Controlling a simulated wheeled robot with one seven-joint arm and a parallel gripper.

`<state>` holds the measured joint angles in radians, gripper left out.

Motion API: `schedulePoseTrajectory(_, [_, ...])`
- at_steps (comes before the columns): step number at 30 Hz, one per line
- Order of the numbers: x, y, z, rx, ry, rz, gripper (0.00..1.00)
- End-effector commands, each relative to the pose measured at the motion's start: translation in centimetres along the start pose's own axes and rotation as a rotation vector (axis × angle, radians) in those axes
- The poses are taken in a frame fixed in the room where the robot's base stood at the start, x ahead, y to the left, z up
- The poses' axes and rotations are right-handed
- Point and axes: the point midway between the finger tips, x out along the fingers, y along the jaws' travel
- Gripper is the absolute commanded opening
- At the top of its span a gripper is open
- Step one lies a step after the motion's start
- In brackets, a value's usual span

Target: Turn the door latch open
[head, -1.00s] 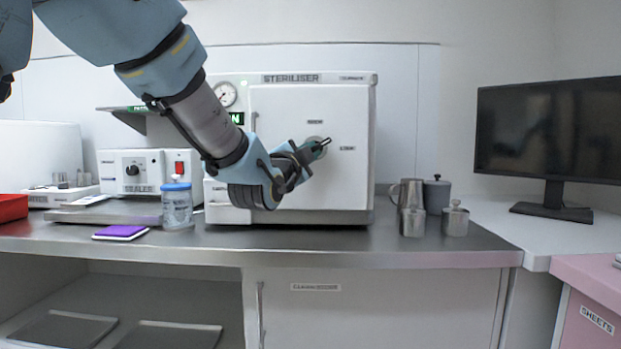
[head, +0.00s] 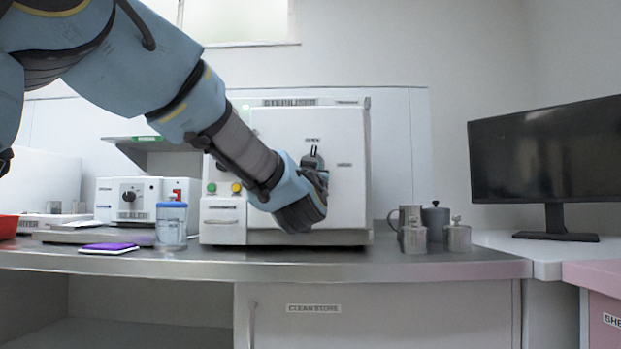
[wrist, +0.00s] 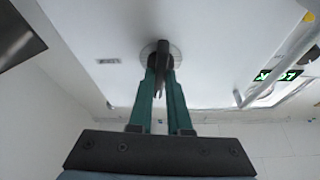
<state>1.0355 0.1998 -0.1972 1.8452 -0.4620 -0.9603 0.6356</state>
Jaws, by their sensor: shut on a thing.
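The white steriliser (head: 283,103) stands on the steel counter, its square door (head: 340,200) looking flat against the body. The door latch (wrist: 161,50) is a dark lever on a round grey plate, seen in the wrist view. In the head view the lever end points up toward the upper small label (head: 312,140); another label (head: 344,164) sits to the right. My wrist hides part of the door.
A blue-lidded jar (head: 172,224) stands close left of the steriliser, with a purple pad (head: 109,248) beside it. Metal cups and canisters (head: 412,236) stand to the right. A monitor (head: 548,150) is further right. The counter between steriliser and cups is narrow.

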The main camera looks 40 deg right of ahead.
Motion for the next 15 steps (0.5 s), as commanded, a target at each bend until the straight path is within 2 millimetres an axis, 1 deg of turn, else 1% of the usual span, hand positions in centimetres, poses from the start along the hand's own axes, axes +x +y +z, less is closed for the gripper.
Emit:
schedulePoseTrajectory(1, [-0.11, 0.11, 0.37, -0.025, -0.003, -0.01, 0.0])
schedulePoseTrajectory(6, [-0.07, 0.18, 0.24, -0.092, -0.002, -0.037, 0.0])
schedulePoseTrajectory(15, [-0.01, 0.15, 0.17, -0.141, -0.003, -0.059, 0.0])
